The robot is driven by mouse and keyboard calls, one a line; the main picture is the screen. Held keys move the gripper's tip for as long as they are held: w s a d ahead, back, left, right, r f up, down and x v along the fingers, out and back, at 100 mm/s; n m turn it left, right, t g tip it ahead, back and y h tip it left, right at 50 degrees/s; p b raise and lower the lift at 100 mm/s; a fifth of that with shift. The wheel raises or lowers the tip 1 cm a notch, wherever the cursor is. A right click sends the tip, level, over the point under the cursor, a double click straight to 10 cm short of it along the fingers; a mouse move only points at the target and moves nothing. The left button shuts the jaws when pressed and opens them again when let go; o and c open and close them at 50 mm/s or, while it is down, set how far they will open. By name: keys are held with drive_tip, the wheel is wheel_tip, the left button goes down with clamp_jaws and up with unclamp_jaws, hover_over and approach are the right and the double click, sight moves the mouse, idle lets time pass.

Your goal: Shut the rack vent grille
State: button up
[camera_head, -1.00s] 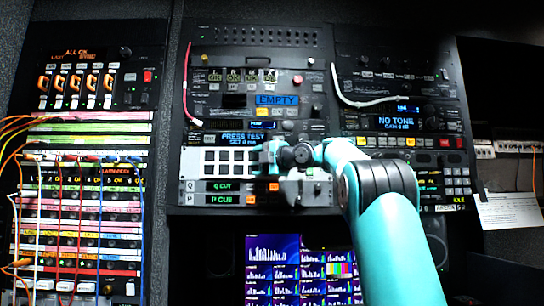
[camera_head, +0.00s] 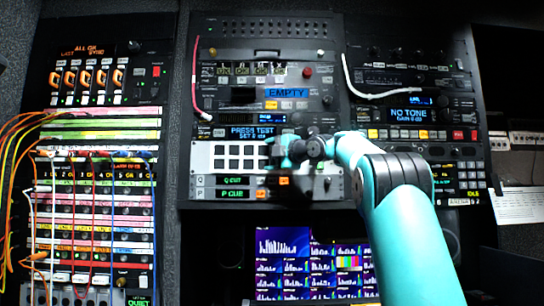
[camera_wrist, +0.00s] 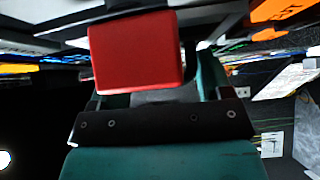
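A pale silver panel with two rows of dark square openings (camera_head: 204,158) sits low in the middle rack in the head view. It looks like the vent grille, though I cannot be sure. The openings look dark, and my arm hides the panel's right part. My gripper (camera_head: 283,152) is in front of that right part, close to the panel face; contact cannot be made out. Its fingers are small and dark there, so open or shut is unclear. In the wrist view a red block (camera_wrist: 136,52) fills the near middle, and the fingertips cannot be made out.
Below the panel are green-lettered strips (camera_head: 232,194) and a bright monitor (camera_head: 282,262). A patch bay with colourful cables (camera_head: 95,215) stands at the left. A white cable (camera_head: 375,95) hangs on the right rack. A red cable (camera_head: 194,80) hangs by the middle rack.

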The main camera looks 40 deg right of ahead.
drive_tip(key=shift+s+d+f, duration=0.1)
drive_tip(key=shift+d, duration=0.05)
drive_tip(key=shift+s+d+f+b, duration=0.1)
drive_tip(key=shift+s+b, duration=0.25)
drive_tip(key=s+b, duration=0.5)
drive_tip(key=s, duration=1.1)
drive_tip(key=shift+s+a+b, duration=0.2)
drive_tip(key=shift+s+b, duration=0.05)
drive_tip(key=shift+b, duration=0.05)
drive_tip(key=w+a+f+m+g+y, duration=0.25)
drive_tip(key=w+a+f, duration=0.25)
drive_tip(key=a+f, duration=0.45)
drive_tip(key=w+a+f+m+g+y, duration=0.25)
drive_tip(key=w+a+f+m, duration=0.35)
drive_tip(key=a, duration=0.6)
drive_tip(key=s+a+f+g+y, duration=0.1)
drive_tip(key=s+a+f+g, duration=0.2)
drive_tip(key=a+f, duration=0.4)
drive_tip(key=s+a+f+g, duration=0.3)
drive_tip(key=s+a+f, duration=0.1)
drive_tip(key=a+f, duration=0.25)
drive_tip(key=s+a+f+m+g+h, duration=0.1)
drive_tip(key=s+a+f+g, duration=0.2)
drive_tip(key=s+f, duration=0.5)
drive_tip(key=s+a+f+m+g, duration=0.1)
drive_tip(key=s+a+f+g, duration=0.3)
drive_tip(key=s+f, duration=0.4)
drive_tip(key=s+a, duration=0.1)
drive_tip(key=s, duration=0.3)
drive_tip(key=shift+s+h, duration=0.4)
